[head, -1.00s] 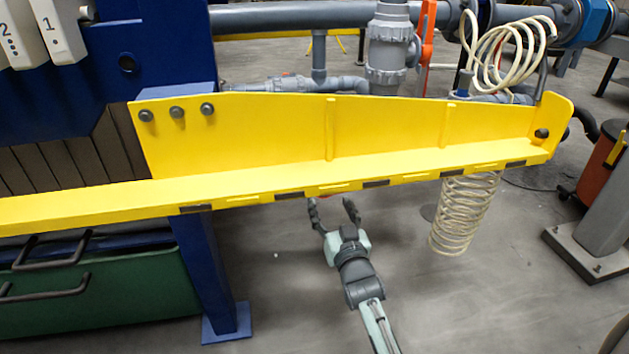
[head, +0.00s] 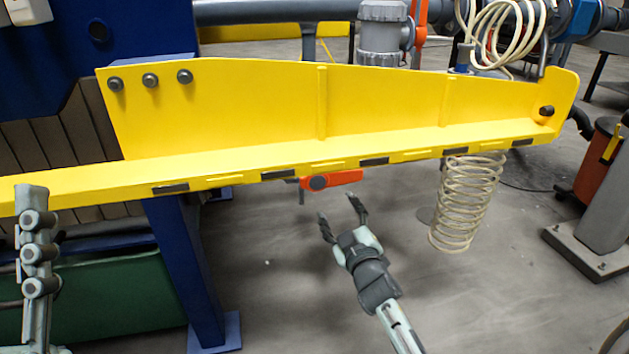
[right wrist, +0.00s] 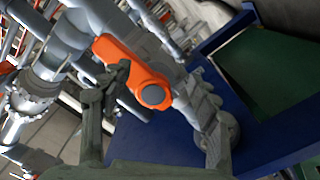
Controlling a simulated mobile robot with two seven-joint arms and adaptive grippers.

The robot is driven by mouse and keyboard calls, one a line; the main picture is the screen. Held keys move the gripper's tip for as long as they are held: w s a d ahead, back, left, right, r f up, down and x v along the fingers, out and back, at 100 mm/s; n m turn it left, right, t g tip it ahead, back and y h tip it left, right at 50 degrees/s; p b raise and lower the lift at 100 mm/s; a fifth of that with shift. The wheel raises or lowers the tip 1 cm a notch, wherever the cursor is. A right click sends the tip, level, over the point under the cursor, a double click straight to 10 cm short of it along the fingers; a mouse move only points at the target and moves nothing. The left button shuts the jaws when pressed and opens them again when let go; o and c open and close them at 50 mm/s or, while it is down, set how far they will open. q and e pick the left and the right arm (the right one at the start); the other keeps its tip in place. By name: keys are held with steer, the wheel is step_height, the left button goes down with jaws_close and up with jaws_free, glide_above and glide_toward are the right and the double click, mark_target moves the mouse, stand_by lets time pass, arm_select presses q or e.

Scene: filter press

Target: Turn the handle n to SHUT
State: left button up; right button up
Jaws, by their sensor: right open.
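An orange lever handle (head: 345,178) with a grey round hub shows just under the yellow beam in the head view. The beam hides its upper part. In the right wrist view the handle (right wrist: 127,66) runs from its hub toward the upper left. I see no letter or SHUT mark on it. My right gripper (head: 341,213) is open and empty, below the handle in the head view. In the right wrist view one finger overlaps the handle's lower edge; I cannot tell if it touches.
The yellow beam (head: 230,120) crosses in front, above my right gripper. A cream coiled hose (head: 466,205) hangs to the right. A blue post (head: 190,260) stands to the left. Another orange handle (head: 421,22) stands upright behind the beam. The floor around my right gripper is clear.

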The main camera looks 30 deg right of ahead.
mark_target(341, 178)
steer(key=d+r+n+p, duration=0.1)
steer(key=n, duration=0.2)
steer(key=r+n+p, duration=0.2)
steer(key=n, duration=0.2)
steer(key=d+r+n+p, duration=0.1)
steer(key=n, duration=0.2)
steer(key=shift+d+r+n, duration=0.3)
steer(key=shift+r+n, duration=0.1)
steer(key=x, duration=0.6)
steer(key=shift+f, duration=0.1)
arm_select(q)
steer(key=w+d+f+g+y, duration=0.1)
steer(key=w+d+f+g, duration=0.1)
steer(key=w+f+g, duration=0.2)
step_height(341, 178, down, 3)
steer(key=shift+d+r+g, duration=0.15)
steer(key=shift+d+g, duration=0.1)
steer(key=shift+g, duration=0.85)
arm_select(e)
steer(key=shift+w, duration=0.5)
